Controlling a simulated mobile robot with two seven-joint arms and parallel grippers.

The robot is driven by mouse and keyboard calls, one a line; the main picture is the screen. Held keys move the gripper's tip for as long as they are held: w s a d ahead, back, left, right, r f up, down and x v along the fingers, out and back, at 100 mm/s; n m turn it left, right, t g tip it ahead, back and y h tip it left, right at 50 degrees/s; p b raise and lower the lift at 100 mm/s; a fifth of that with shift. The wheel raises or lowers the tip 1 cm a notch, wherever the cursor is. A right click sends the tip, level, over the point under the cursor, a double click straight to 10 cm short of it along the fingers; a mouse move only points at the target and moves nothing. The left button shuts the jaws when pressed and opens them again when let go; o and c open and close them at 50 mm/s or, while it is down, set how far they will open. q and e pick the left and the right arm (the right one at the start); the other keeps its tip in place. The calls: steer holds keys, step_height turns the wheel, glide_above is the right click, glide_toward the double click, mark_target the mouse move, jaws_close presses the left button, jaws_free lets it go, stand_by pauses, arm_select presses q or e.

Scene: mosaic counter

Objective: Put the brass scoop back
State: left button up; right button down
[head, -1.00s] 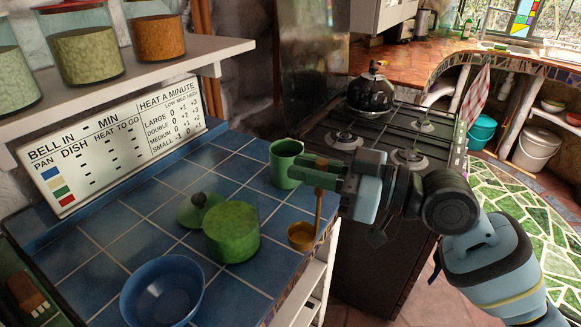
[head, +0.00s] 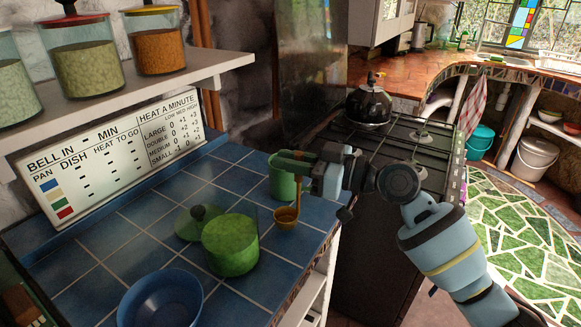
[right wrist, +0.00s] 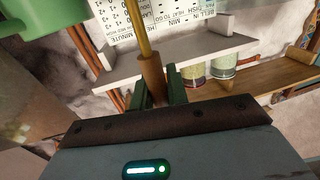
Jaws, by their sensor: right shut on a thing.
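The brass scoop (head: 286,219) hangs upright, bowl down, from my right gripper (head: 292,157). The gripper is shut on the top of its handle; in the right wrist view the brown grip (right wrist: 151,76) sits between the fingers (right wrist: 161,92). In the head view the scoop's bowl is just in front of the green mug (head: 279,182) and right of the green pot (head: 230,245). I cannot tell whether it touches the tiles. The mug is partly hidden by the gripper and scoop. My left gripper is not in view.
The pot's green lid (head: 188,228) lies behind the pot. A blue bowl (head: 160,302) stands at the counter's front. A shelf with jars (head: 225,62) overhangs a sign (head: 115,155). The stove with a kettle (head: 369,106) is at right. Blue tiles left of the lid are clear.

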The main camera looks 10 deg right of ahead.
steer(key=shift+f, duration=0.8)
steer(key=shift+f, duration=0.15)
steer(key=c, duration=1.8)
jaws_free()
steer(key=shift+f, duration=0.15)
steer(key=o, duration=0.4)
